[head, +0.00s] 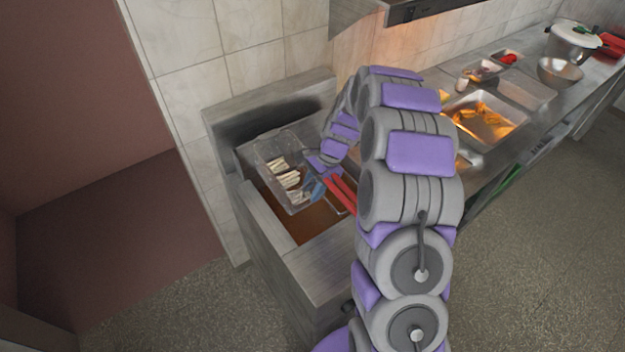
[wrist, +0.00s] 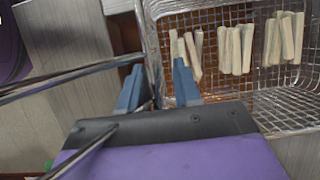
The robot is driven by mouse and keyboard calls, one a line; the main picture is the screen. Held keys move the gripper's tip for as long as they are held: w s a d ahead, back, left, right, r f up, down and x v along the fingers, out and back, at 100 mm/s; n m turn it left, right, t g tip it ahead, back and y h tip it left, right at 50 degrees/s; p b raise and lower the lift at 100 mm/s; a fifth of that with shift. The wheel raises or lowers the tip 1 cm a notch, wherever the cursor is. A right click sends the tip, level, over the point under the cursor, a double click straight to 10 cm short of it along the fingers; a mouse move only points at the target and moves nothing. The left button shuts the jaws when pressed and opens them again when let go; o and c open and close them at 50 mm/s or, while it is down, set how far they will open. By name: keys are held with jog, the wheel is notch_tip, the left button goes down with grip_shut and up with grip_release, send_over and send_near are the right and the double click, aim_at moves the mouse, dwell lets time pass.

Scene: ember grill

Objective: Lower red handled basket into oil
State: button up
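The wire basket (head: 270,153) holds several pale fries in clusters and sits over the left part of the fryer; in the head view it appears above the brown oil (head: 318,228). Red handles (head: 341,194) stick out to its right, partly behind my arm. The wrist view shows the basket's mesh (wrist: 215,22) at right and metal handle rods (wrist: 70,77) running left. My gripper (wrist: 158,78) is at the basket's handle-side wall, its blue fingers apart with the wall's edge between them. Contact is unclear. In the head view the blue fingertips (head: 318,189) are beside the handles.
The fryer's steel rim (head: 268,222) surrounds the oil. To the right, a counter carries a lit tray of food (head: 484,118), a metal bowl (head: 560,72) and a white pot (head: 573,40). A hood (head: 400,14) hangs above. The floor at right is clear.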

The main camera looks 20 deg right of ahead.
jog(key=shift+d+f, duration=0.3)
jog(key=shift+d, duration=0.35)
jog(key=shift+a, duration=0.7)
jog(key=shift+c, duration=0.2)
jog(key=shift+a, duration=0.35)
jog(key=shift+c, duration=0.8)
jog(key=shift+a, duration=0.1)
jog(key=shift+c, duration=1.4)
jog(key=shift+s+d, duration=0.1)
jog(key=shift+d, duration=0.2)
grip_shut()
jog(key=shift+d, duration=0.6)
jog(key=shift+o, duration=1.4)
grip_release()
jog(key=shift+a+r, duration=0.1)
jog(key=shift+a, duration=0.4)
jog(key=shift+o, duration=1.4)
jog(key=shift+d, duration=0.1)
